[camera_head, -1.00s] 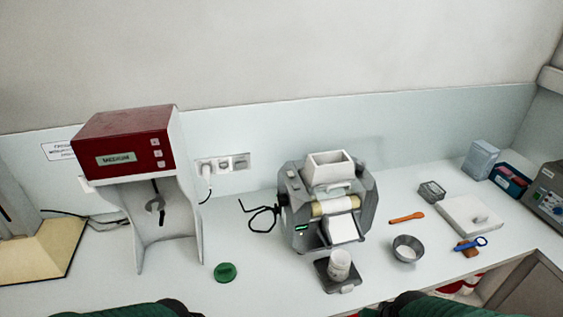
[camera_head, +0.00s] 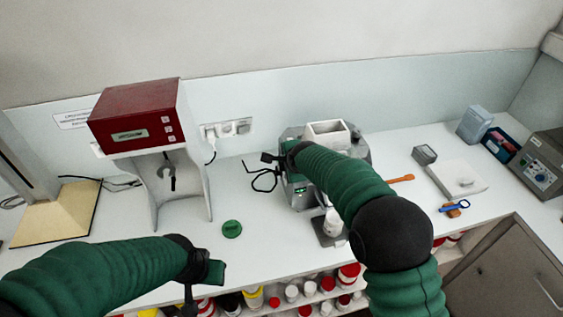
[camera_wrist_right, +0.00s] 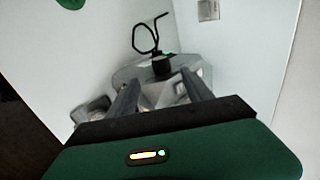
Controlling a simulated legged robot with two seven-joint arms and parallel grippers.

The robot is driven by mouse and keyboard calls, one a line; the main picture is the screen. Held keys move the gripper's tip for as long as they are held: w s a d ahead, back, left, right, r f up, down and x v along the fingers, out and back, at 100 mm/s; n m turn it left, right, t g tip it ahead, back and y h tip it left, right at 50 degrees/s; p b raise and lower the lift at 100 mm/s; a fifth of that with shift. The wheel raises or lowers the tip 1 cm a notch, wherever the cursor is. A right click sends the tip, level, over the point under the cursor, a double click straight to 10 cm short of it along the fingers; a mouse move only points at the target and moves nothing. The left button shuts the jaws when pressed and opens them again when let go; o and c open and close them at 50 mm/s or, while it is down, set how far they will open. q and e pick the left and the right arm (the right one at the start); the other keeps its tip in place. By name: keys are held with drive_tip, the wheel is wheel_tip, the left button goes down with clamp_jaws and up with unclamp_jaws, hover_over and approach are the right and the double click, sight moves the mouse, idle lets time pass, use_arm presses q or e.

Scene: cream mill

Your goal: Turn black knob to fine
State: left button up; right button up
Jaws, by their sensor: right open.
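The grey mill (camera_head: 302,196) stands on the bench with a white hopper (camera_head: 327,134) on top; my right arm covers much of its front. In the right wrist view the black knob (camera_wrist_right: 161,66) sticks out of the mill's side, just beyond and between my open fingertips. My right gripper (camera_wrist_right: 160,79) is empty; in the head view the right gripper (camera_head: 273,158) is at the mill's left side, where I cannot make out the knob. My left gripper (camera_head: 203,275) is over the bench's front edge, far from the mill; its jaw opening is unclear.
A red-topped machine (camera_head: 135,115) stands at the left. A green disc (camera_head: 232,229) lies on the bench between the machines. A black cable (camera_head: 264,179) loops beside the mill. Several jars (camera_head: 310,288) fill a shelf below the front edge. A blue-handled tool (camera_head: 455,207) lies right.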

sight(282, 165)
drive_tip(key=p+x, duration=0.2)
drive_tip(key=x, duration=0.8)
drive_tip(key=shift+w+r+p, duration=0.1)
drive_tip(key=shift+r+p, duration=0.05)
drive_tip(key=shift+p, duration=0.25)
drive_tip(key=shift+w+a+f, duration=0.15)
drive_tip(key=shift+w+f, duration=0.1)
drive_tip(key=shift+f, duration=0.15)
